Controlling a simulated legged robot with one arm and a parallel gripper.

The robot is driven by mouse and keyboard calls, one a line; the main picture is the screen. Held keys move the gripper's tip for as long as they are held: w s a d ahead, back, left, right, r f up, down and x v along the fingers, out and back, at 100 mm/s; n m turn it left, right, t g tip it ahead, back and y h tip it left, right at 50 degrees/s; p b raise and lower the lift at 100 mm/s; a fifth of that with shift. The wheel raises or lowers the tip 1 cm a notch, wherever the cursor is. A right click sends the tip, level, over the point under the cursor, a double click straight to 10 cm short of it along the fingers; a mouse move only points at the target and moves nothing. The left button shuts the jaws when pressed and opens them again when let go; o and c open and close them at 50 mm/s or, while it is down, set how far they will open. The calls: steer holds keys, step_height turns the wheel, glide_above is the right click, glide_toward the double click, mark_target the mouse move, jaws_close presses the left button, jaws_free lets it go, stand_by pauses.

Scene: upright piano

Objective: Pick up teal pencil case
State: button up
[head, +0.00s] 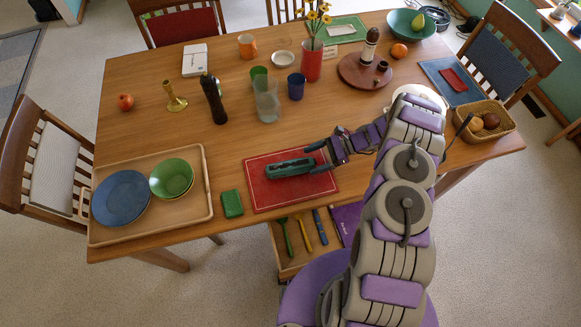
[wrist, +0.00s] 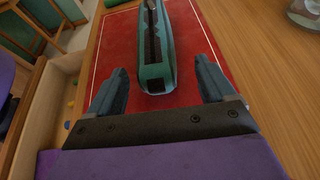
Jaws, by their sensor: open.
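The teal pencil case (head: 290,168) is a long, narrow case with a dark strip along its top. It lies flat on a red placemat (head: 262,200) near the table's front edge. In the wrist view the teal pencil case (wrist: 154,60) points away from me, its near end lying between and ahead of my fingers. My gripper (wrist: 160,85) is open, with one finger on each side of the case's near end and gaps on both sides. In the head view my gripper (head: 322,158) is at the right end of the case.
A green box (head: 231,203) and a wooden tray (head: 205,205) with a blue plate and green bowl are to the left. A dark pepper mill (head: 213,98) and a glass jar (head: 267,101) stand behind. An open drawer (head: 290,268) with utensils juts out below the table's front edge.

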mark_target(302, 164)
steer(key=shift+b+x, duration=0.55)
steer(key=shift+x, duration=1.9)
steer(key=shift+s+r, duration=0.15)
steer(key=shift+s, duration=0.05)
steer(key=c, duration=1.2)
steer(key=shift+r, duration=0.1)
